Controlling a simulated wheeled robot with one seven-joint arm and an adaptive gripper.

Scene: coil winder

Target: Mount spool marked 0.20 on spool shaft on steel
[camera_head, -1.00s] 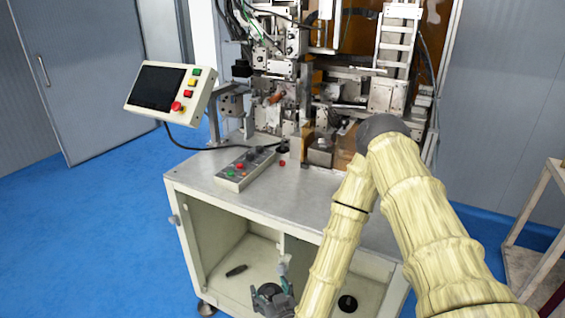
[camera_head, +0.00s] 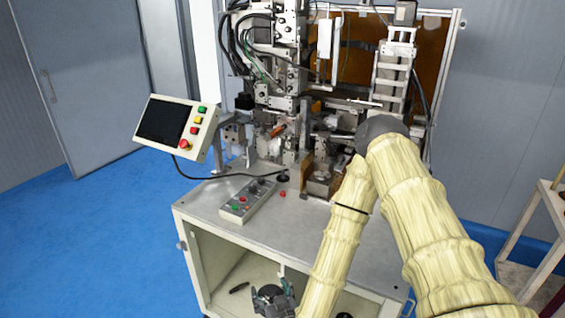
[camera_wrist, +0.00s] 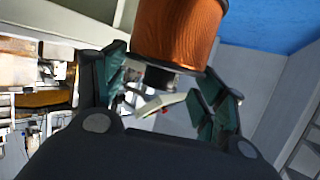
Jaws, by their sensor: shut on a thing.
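A spool wound with copper-coloured wire (camera_wrist: 180,30) fills the upper middle of the wrist view. Its dark end (camera_wrist: 158,76) lies between the green-padded fingers of my gripper (camera_wrist: 165,82), which is shut on it. No marking on the spool is readable. In the head view my gripper (camera_head: 273,302) is at the bottom edge, low in front of the machine's open cabinet, with a dark round end beside it. The steel coil winder (camera_head: 290,110) stands behind. I cannot make out the spool shaft for certain.
A screen panel (camera_head: 178,128) juts out at left. A small dark thing (camera_head: 239,287) lies in the cabinet. A shelf frame (camera_head: 545,225) stands at right. Blue floor (camera_head: 80,240) is clear at left.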

